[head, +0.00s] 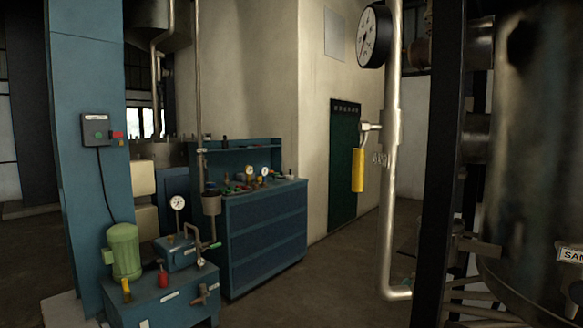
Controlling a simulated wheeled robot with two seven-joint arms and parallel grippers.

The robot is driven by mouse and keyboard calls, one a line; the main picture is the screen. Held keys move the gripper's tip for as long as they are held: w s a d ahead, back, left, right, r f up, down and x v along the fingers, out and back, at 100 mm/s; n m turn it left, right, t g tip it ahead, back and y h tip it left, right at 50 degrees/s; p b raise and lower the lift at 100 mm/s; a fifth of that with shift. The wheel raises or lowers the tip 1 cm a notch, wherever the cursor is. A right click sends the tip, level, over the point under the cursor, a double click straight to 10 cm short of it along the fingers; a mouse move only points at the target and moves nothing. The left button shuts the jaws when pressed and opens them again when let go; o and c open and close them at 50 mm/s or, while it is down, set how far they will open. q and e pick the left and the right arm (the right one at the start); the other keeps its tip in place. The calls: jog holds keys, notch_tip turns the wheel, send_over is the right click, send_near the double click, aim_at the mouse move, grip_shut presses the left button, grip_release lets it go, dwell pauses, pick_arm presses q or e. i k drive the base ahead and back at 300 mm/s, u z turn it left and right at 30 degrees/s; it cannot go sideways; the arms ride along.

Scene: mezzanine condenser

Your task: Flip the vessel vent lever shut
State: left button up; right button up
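A lever with a yellow grip (358,170) hangs straight down beside a pale vertical pipe (391,100) in the head view. A short metal valve stub (371,127) joins its upper end to the pipe. Small lettering beside it is too small to read surely, so I cannot confirm that it is the vent lever. The large grey metal vessel (540,150) stands at the right, cut off by the picture edge. Neither of my grippers is in view, and nothing touches the yellow lever.
A round gauge (374,36) sits above the lever. A dark upright post (440,170) stands between pipe and vessel. A blue workbench (265,235) and a blue pump skid with a green motor (123,251) stand at the left. Open floor (330,285) lies between.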

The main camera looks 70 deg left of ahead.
aim_at(358, 154)
jog(key=u, duration=1.9)
jog(key=k, duration=0.5)
jog(key=u, duration=1.5)
jog(key=i, duration=1.1)
jog(key=z, duration=1.85)
